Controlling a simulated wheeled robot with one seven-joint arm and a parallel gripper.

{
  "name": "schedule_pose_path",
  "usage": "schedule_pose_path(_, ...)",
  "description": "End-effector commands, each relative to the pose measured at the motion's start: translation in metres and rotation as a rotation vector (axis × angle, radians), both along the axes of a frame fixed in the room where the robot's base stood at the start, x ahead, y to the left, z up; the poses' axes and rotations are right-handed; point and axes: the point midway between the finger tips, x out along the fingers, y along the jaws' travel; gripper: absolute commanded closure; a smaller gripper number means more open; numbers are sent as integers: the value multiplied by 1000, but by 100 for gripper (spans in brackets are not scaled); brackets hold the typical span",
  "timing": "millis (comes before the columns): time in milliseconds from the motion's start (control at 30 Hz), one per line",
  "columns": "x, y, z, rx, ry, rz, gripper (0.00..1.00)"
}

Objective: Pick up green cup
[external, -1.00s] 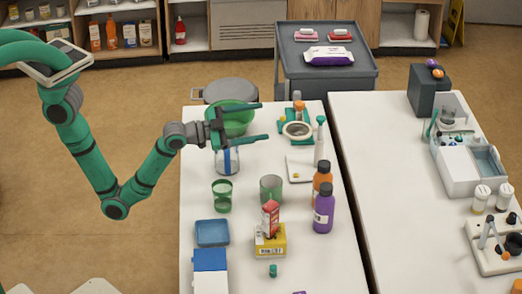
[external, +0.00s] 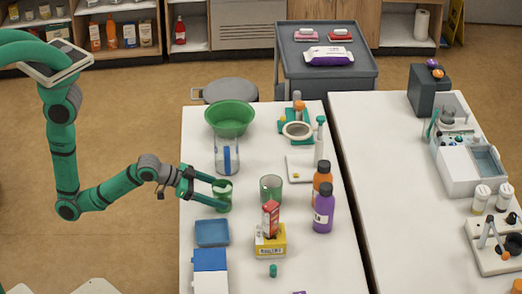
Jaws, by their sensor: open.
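The green cup (external: 224,203) stands upright near the left edge of the white table (external: 336,262). My gripper (external: 223,196) is open and reaches in from the left at the cup. Its two green fingers lie on either side of the cup, one behind and one in front, and partly hide it. I cannot tell whether either finger touches it. A second, paler grey-green cup (external: 271,188) stands to the right, apart from the gripper.
A clear jug (external: 227,158) and a green bowl (external: 230,118) stand behind the cup. A blue tray (external: 212,233) lies in front. Orange (external: 321,178) and purple (external: 323,212) bottles stand right, near a red carton (external: 270,216) on a yellow box (external: 270,242).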

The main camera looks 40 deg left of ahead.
Motion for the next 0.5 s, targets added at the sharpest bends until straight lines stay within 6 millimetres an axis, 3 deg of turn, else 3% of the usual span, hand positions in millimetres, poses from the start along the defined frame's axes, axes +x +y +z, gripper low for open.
schedule_pose_path(500,35,-35,-26,0,-1,-1,28)
